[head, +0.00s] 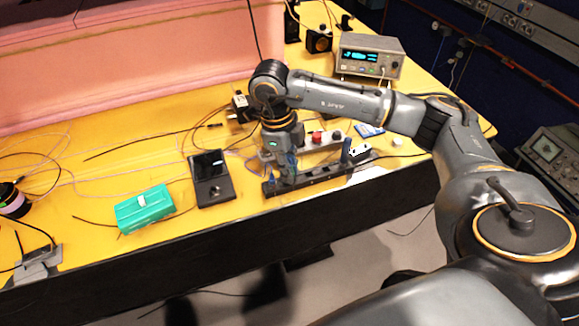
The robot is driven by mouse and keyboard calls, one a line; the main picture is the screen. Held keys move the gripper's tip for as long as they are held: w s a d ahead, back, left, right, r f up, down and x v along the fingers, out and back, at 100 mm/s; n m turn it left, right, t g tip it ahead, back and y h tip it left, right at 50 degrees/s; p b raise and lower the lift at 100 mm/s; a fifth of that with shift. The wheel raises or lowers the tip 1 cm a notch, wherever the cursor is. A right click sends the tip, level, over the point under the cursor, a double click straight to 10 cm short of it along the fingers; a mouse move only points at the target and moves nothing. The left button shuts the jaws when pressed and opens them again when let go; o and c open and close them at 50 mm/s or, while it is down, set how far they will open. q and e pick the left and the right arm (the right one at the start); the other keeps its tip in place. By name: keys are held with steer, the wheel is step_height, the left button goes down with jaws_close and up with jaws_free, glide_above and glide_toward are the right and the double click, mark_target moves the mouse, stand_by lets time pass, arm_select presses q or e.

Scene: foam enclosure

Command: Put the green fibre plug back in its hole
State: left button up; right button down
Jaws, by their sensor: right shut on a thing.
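My right gripper (287,175) points down at the left part of a long black rail (318,178) near the table's front edge. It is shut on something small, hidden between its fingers. I cannot make out the green fibre plug or its hole at this size. Blue posts stand at the rail's left end (271,183) and toward its right end (346,150). I cannot tell whether the gripper touches the rail. My left gripper is not in view.
A black device with a screen (210,178) and a green box (145,208) lie left of the rail. A power strip with a red switch (318,138) lies behind it. A bench instrument (369,57) stands farther back. Loose cables cross the yellow table (100,175).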

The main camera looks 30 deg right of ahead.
steer(key=shift+f, duration=0.25)
steer(key=c, duration=1.2)
jaws_free()
steer(key=r, duration=0.4)
steer(key=w+r, duration=0.1)
steer(key=r, duration=0.3)
steer(key=a+r, duration=0.1)
steer(key=r, duration=0.2)
steer(key=shift+w+a+r, duration=0.1)
steer(key=shift+w+r, duration=0.3)
